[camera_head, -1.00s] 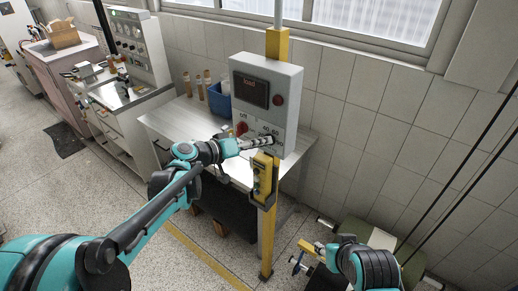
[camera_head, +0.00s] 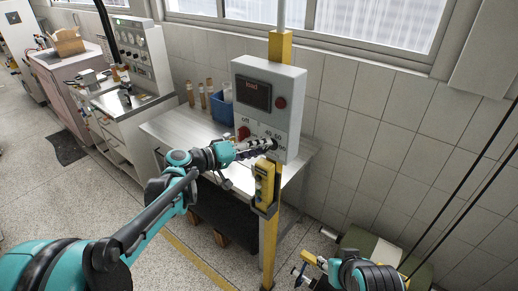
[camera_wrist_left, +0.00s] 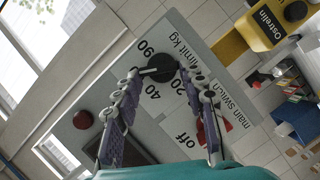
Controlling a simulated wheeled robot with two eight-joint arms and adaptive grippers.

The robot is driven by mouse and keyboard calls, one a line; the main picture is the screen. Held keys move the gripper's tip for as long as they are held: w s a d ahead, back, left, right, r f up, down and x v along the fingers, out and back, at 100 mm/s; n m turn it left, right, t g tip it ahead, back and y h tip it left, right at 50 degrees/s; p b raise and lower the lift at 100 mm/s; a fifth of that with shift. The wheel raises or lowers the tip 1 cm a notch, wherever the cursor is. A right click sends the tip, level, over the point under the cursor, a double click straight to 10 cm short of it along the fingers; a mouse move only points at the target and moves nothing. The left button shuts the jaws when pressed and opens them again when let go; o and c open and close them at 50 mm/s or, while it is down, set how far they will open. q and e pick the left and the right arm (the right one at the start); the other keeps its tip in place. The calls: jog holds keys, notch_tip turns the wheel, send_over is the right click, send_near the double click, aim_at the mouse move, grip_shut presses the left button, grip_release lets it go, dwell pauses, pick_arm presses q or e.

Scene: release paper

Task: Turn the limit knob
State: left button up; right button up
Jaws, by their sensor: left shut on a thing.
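The grey control box (camera_head: 292,95) is mounted on a yellow post. The limit knob (camera_wrist_left: 158,66) is black and round in the left wrist view, with numbers printed around it and "limit kg" beside it. My left gripper (camera_head: 272,145) reaches the lower front of the box. In the wrist view its two fingers (camera_wrist_left: 157,74) lie on either side of the knob and are shut on it. In the head view the gripper hides most of the knob. My right gripper (camera_head: 308,263) is low at the right, away from the box; its finger gap is unclear.
The red main switch (camera_head: 243,133) sits beside the limit knob. A dark display (camera_head: 253,92) and a red button (camera_head: 281,102) are above. A yellow pendant (camera_head: 263,185) hangs on the post below. A metal table (camera_head: 175,125) stands behind.

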pick_arm(q)
jog(key=o, duration=1.2)
jog(key=shift+c, duration=0.2)
jog(key=v, duration=1.2)
jog(key=shift+f, duration=0.1)
